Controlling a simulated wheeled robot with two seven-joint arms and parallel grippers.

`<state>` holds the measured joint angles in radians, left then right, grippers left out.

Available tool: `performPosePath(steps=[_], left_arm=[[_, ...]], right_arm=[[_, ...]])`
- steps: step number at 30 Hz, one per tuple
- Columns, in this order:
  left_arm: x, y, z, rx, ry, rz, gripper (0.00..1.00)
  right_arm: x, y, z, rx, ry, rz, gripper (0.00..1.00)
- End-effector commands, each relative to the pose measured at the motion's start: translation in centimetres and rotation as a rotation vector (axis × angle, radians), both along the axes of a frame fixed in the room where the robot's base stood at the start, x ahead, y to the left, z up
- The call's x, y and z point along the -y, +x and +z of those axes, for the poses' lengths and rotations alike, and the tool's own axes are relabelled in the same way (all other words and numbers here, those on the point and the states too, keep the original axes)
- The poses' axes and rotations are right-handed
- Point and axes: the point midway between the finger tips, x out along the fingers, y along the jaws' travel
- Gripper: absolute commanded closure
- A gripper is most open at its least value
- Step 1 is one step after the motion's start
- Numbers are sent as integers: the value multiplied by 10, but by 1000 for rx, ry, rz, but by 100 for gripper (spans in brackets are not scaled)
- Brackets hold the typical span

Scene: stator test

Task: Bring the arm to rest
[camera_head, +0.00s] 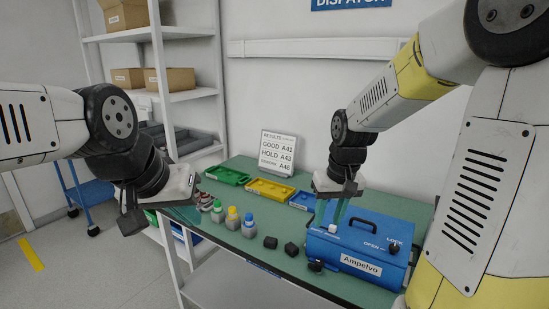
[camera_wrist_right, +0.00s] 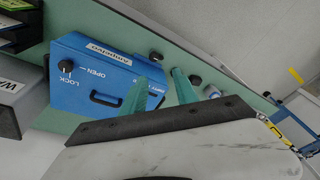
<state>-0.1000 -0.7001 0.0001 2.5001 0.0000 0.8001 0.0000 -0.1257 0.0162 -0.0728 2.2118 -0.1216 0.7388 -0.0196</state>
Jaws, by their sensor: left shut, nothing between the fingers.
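My left gripper (camera_head: 184,213) hangs at the left end of the green bench, close to the bottles; its fingers are shut and empty, and partly hard to make out. My right gripper (camera_head: 332,213) points down over the blue Ampelvo box (camera_head: 358,252), near its left side. In the right wrist view the same gripper (camera_wrist_right: 160,92) shows both fingers apart in front of the blue box (camera_wrist_right: 85,75). I cannot tell whether the fingertips touch the box.
Small bottles (camera_head: 233,218) and black pieces (camera_head: 291,249) stand on the bench left of the box. Green, yellow (camera_head: 270,190) and blue trays lie along the back, before a results sign (camera_head: 278,152). A shelf rack (camera_head: 185,97) stands behind my left arm.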

Motion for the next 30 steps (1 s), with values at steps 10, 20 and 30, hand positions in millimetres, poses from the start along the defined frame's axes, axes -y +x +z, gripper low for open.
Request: performPosePath(steps=[10, 20, 30], left_arm=[[0, 0, 0, 0, 0, 0, 100], [0, 0, 0, 0, 0, 0, 100], [0, 0, 0, 0, 0, 0, 100]], right_arm=[[-4, -92, 88, 239, 103, -62, 64], [-7, -138, 106, 345, 143, -84, 64], [-7, -139, 106, 347, 144, -84, 64]])
